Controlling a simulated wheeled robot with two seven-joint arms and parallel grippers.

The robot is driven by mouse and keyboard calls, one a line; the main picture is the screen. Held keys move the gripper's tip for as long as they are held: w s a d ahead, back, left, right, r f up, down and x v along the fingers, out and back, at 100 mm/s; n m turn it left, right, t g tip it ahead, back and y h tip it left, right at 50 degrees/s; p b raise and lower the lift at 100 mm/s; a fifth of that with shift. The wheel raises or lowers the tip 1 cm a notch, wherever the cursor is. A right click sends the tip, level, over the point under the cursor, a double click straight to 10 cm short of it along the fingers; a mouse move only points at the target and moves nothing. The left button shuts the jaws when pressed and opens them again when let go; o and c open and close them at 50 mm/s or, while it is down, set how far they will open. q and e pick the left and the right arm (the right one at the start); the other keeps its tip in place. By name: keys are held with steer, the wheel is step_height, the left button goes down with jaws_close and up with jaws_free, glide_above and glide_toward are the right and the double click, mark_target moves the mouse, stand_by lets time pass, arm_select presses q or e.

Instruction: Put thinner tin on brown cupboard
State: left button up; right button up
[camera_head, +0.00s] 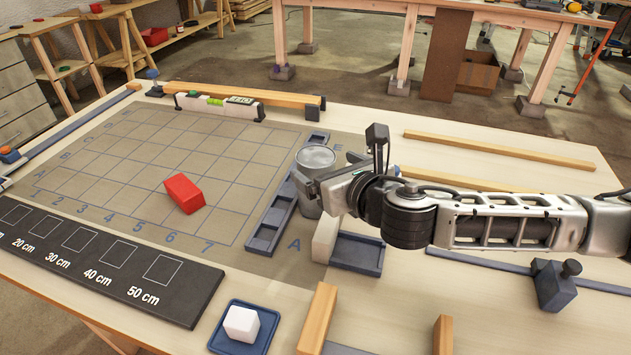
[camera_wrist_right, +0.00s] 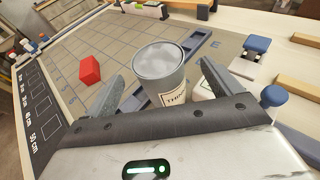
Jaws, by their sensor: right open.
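The thinner tin (camera_head: 314,163) is a grey metal can with a pale label, upright on the workbench beside the gridded mat. It also shows in the right wrist view (camera_wrist_right: 161,70), where part of the label's lettering is visible. My right gripper (camera_wrist_right: 163,78) is open, with one finger on each side of the tin; I cannot tell whether either touches it. In the head view, my right gripper (camera_head: 325,185) hides the tin's lower right side. A tall brown panel (camera_head: 445,55) stands at the back bench; I cannot tell whether it is the brown cupboard. My left gripper is not in view.
A red block (camera_head: 184,193) lies on the gridded mat (camera_head: 120,175). Blue trays (camera_head: 271,222), a white cube (camera_head: 241,324) and wooden laths (camera_head: 500,149) surround the tin's area. A spirit level (camera_head: 215,104) lies at the mat's far edge. The mat is mostly clear.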

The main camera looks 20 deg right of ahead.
mark_target(311, 151)
steer(key=shift+r+x, duration=0.15)
steer(key=shift+x, duration=1.45)
steer(key=shift+r+x, duration=0.15)
steer(key=shift+x, duration=1.4)
steer(key=shift+w+a, duration=0.1)
steer(key=shift+c, duration=0.2)
steer(key=c, duration=1.5)
steer(key=shift+r, duration=0.1)
steer(key=c, duration=0.4)
steer(key=shift+o, duration=0.2)
steer(key=shift+r, duration=0.1)
